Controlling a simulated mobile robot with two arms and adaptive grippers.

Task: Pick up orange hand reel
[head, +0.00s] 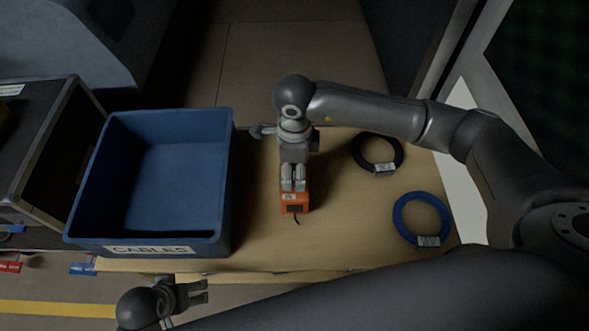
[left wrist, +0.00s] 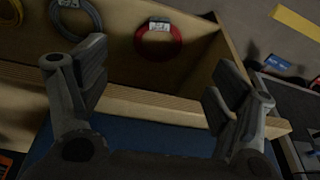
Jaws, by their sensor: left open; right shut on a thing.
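The orange hand reel (head: 296,207) is on the wooden bench top in the head view, right of the blue bin. My right gripper (head: 293,186) points down over it and is shut on it; the fingers hide its upper part. Whether the reel still touches the bench I cannot tell. My left gripper (head: 200,293) is open and empty, low in front of the bench's front edge. In the left wrist view its two fingers (left wrist: 160,95) are wide apart with nothing between them.
A blue bin (head: 149,249) marked CABLES stands empty on the left. A black coil (head: 357,151) and a blue coil (head: 398,216) lie right of the reel. An open case (head: 62,150) is at far left. The left wrist view shows a red coil (left wrist: 141,39) in a wooden compartment.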

